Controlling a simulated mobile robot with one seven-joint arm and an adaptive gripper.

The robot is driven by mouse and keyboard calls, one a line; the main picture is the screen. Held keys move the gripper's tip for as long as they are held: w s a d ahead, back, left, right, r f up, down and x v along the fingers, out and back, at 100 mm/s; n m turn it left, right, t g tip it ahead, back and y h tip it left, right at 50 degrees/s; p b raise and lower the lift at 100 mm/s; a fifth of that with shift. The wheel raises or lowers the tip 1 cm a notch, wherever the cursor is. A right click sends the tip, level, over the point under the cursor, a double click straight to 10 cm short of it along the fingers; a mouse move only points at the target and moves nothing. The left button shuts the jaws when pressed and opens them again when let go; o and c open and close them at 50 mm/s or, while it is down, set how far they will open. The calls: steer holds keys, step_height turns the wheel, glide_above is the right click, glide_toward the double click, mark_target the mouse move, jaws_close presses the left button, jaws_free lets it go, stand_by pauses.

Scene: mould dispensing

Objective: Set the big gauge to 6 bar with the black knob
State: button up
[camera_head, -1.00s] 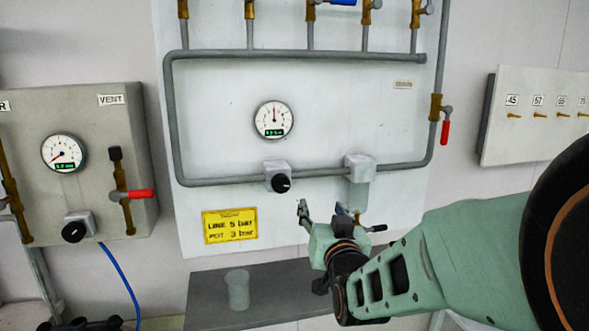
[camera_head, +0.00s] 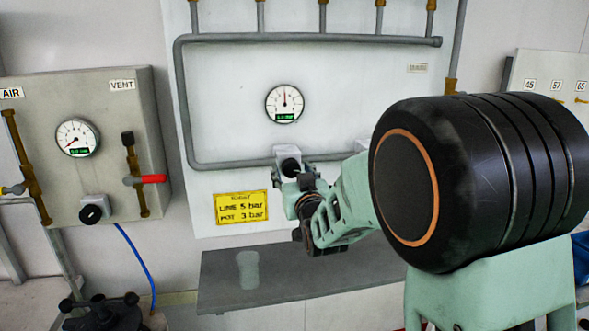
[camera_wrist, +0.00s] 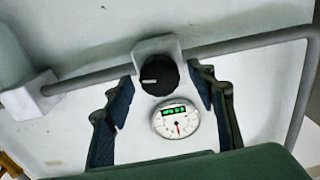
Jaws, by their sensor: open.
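The white round gauge (camera_head: 284,103) is on the middle panel. Its needle points about straight up, and its green digits are too small to read surely. It shows upside down in the wrist view (camera_wrist: 176,119). The black knob (camera_head: 290,166) sits below it on a pale block on the grey pipe. In the wrist view the black knob (camera_wrist: 159,76) has a pale mark pointing left. My gripper (camera_head: 302,182) is at the knob. In the wrist view my gripper (camera_wrist: 165,88) is open, with the knob between its fingertips and gaps showing either side.
A yellow sign (camera_head: 241,207) reads line 5 bar, pot 3 bar. The left panel has a second gauge (camera_head: 77,138), another black knob (camera_head: 94,210) and a red-handled valve (camera_head: 150,179). A shelf (camera_head: 320,275) with a translucent cup (camera_head: 248,270) lies below.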

steer(key=shift+w+a, duration=0.1)
steer(key=shift+w, duration=0.3)
steer(key=c, duration=1.1)
steer(key=shift+f+b, duration=0.1)
steer(key=shift+b, duration=0.4)
